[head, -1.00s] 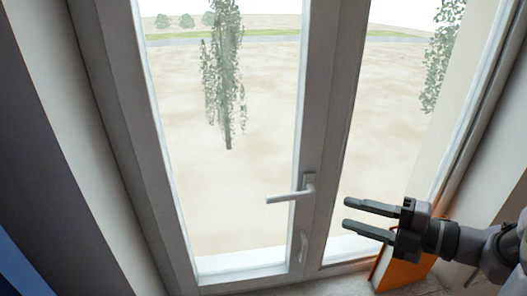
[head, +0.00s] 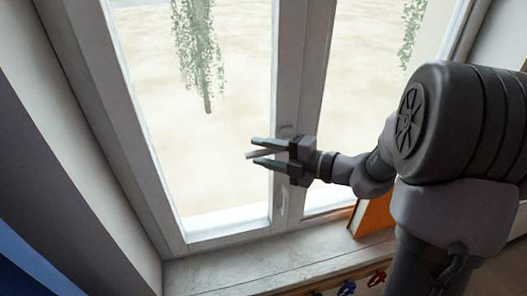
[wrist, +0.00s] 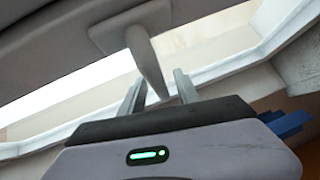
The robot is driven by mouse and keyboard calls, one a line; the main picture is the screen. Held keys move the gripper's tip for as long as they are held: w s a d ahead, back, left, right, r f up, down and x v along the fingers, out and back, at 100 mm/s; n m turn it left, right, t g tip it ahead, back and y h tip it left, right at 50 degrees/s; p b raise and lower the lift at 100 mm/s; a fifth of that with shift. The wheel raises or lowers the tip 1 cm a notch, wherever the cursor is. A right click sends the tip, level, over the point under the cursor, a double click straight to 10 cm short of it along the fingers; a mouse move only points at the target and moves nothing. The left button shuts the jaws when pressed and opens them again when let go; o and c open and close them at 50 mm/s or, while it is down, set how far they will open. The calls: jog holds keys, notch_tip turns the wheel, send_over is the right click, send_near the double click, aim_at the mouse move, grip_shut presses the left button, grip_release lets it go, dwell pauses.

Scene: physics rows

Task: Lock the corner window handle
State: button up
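The window handle (head: 262,154) is a pale grey lever on the middle frame post of the window. It points left, roughly horizontal, and its base is partly hidden behind my gripper. My gripper (head: 259,152) is open in front of the handle, with one finger above the lever and one below it in the head view. In the wrist view the handle (wrist: 146,62) comes down from its base plate and its end lies between the two open fingers (wrist: 158,90). I cannot tell whether either finger touches it.
A second, lower pull (head: 283,200) sits on the window frame below my gripper. An orange object (head: 372,217) stands on the sill (head: 225,272) at the right. Small red and blue items (head: 347,287) show below the sill. The wall recess closes the left side.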

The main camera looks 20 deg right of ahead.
grip_shut()
dwell(1.4)
